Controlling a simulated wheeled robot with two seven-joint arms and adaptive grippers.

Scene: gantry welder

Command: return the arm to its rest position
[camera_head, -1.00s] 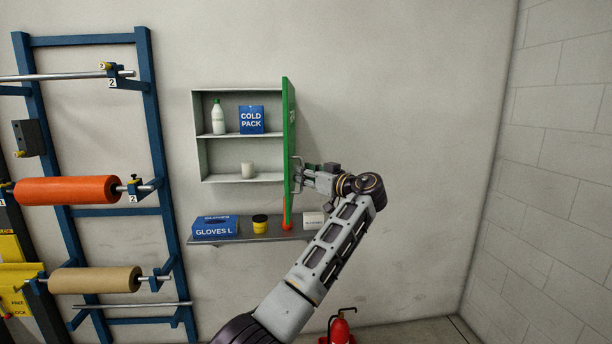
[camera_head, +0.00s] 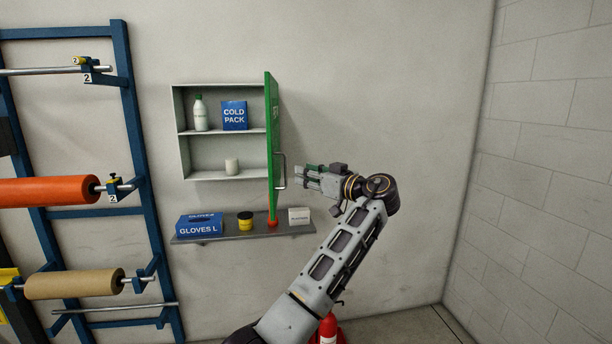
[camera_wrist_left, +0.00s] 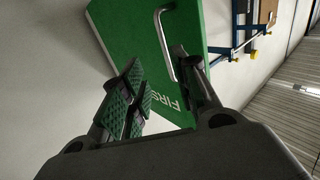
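My left gripper (camera_head: 303,177) points left at the wall cabinet, just right of its door handle (camera_head: 281,171) with a small gap. In the left wrist view its fingers (camera_wrist_left: 158,72) are spread apart with nothing held between them. The green cabinet door (camera_head: 272,130) stands wide open, seen nearly edge-on. In the left wrist view the door (camera_wrist_left: 125,35) and its silver handle (camera_wrist_left: 162,40) lie beyond the fingers. My left arm reaches up from the bottom of the head view. My right gripper is in neither view.
The open cabinet (camera_head: 200,174) holds a bottle, a cold pack box and a white cup. A shelf (camera_head: 245,237) below carries a blue glove box, a yellow jar and a white box. A blue rack with rolls stands left. Wall right of my arm is clear.

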